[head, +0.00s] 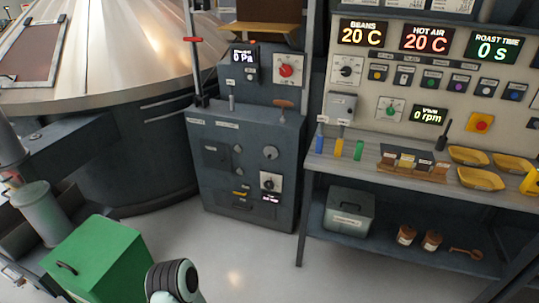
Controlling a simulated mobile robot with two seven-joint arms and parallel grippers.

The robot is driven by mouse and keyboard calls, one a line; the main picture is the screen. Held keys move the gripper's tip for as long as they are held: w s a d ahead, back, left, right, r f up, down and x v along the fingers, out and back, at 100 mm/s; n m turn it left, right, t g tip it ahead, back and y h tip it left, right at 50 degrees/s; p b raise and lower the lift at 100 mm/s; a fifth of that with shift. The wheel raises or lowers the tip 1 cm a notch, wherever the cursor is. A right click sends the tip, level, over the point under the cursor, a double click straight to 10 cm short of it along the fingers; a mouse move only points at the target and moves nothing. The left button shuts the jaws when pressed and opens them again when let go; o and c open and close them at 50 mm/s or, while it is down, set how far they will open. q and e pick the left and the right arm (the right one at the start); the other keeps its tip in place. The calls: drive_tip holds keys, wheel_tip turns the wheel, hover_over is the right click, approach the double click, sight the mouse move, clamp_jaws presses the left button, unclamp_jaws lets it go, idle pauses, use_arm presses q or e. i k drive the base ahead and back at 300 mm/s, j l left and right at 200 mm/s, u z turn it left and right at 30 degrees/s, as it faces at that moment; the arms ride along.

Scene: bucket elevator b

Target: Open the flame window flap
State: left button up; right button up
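A dark grey burner cabinet (245,170) stands in the middle of the head view. Its front carries a small dark plate with a pale label (212,155), small round knobs (238,150), a round grey disc (270,153) and a white dial panel (270,183). Which of these is the flame window flap I cannot tell; the labels are too small to read. No piece on the front visibly stands open. Neither of my grippers is in view. A dark ribbed, mint-coloured part at the bottom edge appears to be a link of my arm, well in front of the cabinet.
A workbench (420,178) with yellow trays and bottles stands right, below a control panel (450,75). A grey box (348,213) and jars sit on its lower shelf. A green box (98,262) stands front left, a large metal drum (110,50) behind. The floor (245,255) before the cabinet is clear.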

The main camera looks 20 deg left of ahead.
sight(271, 153)
drive_tip(key=i+u, duration=0.1)
drive_tip(key=u, duration=0.65)
